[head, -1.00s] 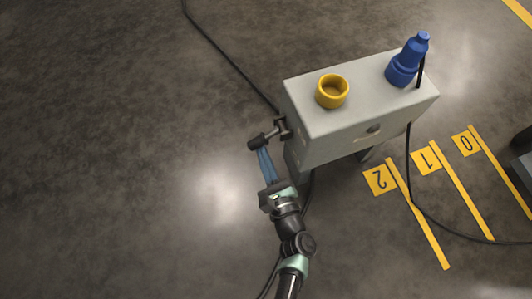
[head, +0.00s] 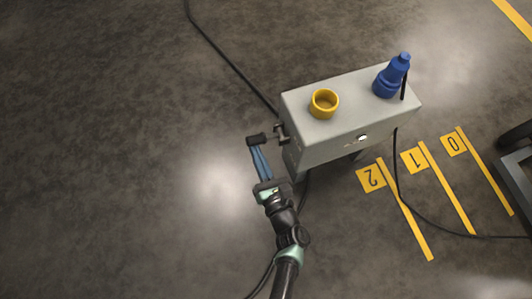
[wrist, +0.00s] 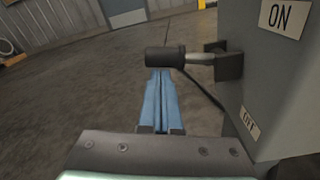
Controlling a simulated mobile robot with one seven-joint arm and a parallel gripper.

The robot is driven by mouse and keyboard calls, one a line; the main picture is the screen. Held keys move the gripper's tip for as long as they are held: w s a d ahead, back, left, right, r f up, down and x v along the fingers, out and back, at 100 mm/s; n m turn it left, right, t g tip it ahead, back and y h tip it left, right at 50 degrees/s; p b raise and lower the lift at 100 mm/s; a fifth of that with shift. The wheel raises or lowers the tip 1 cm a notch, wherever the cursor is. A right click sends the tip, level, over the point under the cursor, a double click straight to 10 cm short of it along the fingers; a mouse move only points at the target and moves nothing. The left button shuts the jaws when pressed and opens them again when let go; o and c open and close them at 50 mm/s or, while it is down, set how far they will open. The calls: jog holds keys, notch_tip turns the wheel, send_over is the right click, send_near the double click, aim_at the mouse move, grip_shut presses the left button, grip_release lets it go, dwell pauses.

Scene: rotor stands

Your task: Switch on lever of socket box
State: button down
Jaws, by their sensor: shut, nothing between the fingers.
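The grey socket box (head: 345,127) stands right of centre in the head view, with a yellow socket and a blue plug on top. Its lever (head: 258,139) sticks out to the left from the box's left side; the black handle also shows in the wrist view (wrist: 164,57). In the wrist view an ON label (wrist: 282,15) is high on the box side and an OFF label (wrist: 249,121) is lower; the lever lies between them in the picture. My gripper (head: 257,150) is shut and empty, its blue fingertips (wrist: 159,75) right at the handle's underside in the picture; contact is unclear.
A yellow socket (head: 323,103) and a blue plug (head: 392,76) are on the box top. Black cables run over the floor. Yellow floor strips marked 0, 1, 2 (head: 371,178) lie to the right.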

jog(key=shift+r+m+p, duration=0.4)
jog(key=shift+r+p, duration=0.2)
jog(key=shift+r, duration=0.1)
dwell(0.4)
